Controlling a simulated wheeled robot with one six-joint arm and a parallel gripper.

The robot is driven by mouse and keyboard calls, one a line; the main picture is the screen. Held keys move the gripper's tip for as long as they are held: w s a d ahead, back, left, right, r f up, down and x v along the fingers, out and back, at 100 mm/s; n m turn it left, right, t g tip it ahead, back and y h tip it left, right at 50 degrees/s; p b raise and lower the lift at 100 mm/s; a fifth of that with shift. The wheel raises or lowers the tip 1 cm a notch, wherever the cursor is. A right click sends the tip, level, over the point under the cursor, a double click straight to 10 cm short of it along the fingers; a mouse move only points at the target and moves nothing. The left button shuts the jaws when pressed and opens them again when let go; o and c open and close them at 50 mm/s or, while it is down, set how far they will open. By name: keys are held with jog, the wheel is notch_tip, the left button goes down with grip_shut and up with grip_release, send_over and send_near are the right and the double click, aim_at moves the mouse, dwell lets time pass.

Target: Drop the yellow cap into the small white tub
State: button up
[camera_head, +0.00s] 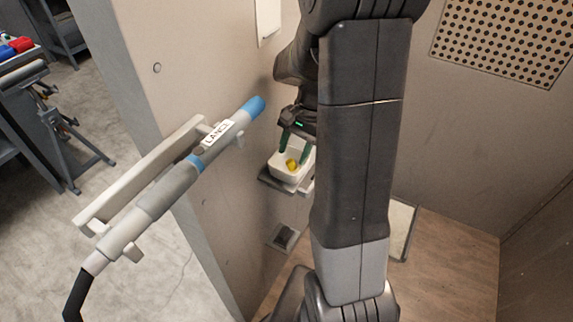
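The small white tub (283,173) sits on a small grey shelf (268,184) at the booth wall, near the middle of the picture. The yellow cap (292,164) shows within the tub's outline, seemingly inside it; its exact height is hard to tell. My gripper (295,152) points down over the tub. Its two green fingers are spread apart, with the cap just below and between their tips. My arm hides the right side of the tub and shelf.
A lance (178,184) labelled "LANCE" rests on a wall bracket (140,172) left of the tub. A perforated panel (505,38) is on the back wall. The booth floor (450,255) at right looks clear.

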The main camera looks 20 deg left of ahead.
jog(key=v, duration=1.3)
jog(key=shift+r, duration=0.4)
jog(key=shift+f, duration=0.1)
jog(key=x, duration=1.4)
jog(key=shift+d, duration=0.1)
jog(key=p+v, duration=0.2)
jog(key=shift+s+a+r, duration=0.1)
jog(key=shift+a+r, duration=0.15)
jog(key=shift+r, duration=0.15)
jog(key=shift+r+p, duration=0.6)
jog(key=shift+r, duration=0.15)
jog(key=shift+f, duration=0.15)
